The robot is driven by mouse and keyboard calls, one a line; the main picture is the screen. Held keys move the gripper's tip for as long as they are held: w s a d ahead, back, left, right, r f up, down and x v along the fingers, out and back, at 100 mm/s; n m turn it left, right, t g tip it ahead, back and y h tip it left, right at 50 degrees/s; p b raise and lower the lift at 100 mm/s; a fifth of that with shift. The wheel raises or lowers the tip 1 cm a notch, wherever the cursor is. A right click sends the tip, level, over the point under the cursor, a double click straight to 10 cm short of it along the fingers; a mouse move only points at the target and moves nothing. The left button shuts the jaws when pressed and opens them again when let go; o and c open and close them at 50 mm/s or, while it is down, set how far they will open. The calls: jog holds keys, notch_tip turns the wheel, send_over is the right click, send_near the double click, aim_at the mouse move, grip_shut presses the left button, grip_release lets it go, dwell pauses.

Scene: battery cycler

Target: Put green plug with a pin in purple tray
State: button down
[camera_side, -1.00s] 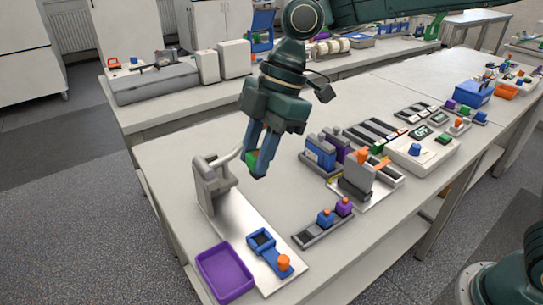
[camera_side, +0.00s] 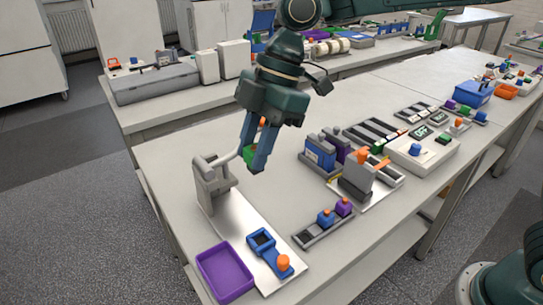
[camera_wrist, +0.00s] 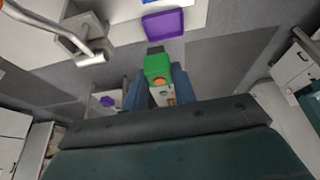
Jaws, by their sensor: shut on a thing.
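My gripper (camera_side: 252,160) is shut on the green plug (camera_side: 249,155) and holds it in the air above the table, behind and to the right of the grey post fixture. The wrist view shows the green plug (camera_wrist: 157,68) between the blue fingers (camera_wrist: 156,92), with an orange part on it. The fingers hide much of the plug in the side view. The purple tray (camera_side: 245,290) lies empty at the front left corner of the table, well below and in front of my gripper. It also shows at the top of the wrist view (camera_wrist: 163,24).
A grey post fixture with a bent handle (camera_side: 211,178) stands between my gripper and the tray. A blue device with an orange knob (camera_side: 268,251) is right of the tray. A rack with blue and purple plugs (camera_side: 325,226) stands farther right.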

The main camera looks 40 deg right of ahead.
jog(key=s+a+f+n+g, duration=0.1)
jog(key=a+f+n+g, duration=0.1)
jog(key=a+f+n, duration=0.3)
jog(key=a+f, duration=0.4)
jog(key=f, duration=0.3)
jog(key=shift+s+f+n+h, duration=0.15)
jog(key=shift+s+n+h, duration=0.15)
jog(key=shift+n, duration=0.1)
jog(key=shift+f, duration=0.2)
jog(key=shift+f, duration=3.9)
jog(key=c, duration=1.1)
grip_release()
jog(key=shift+o, duration=0.2)
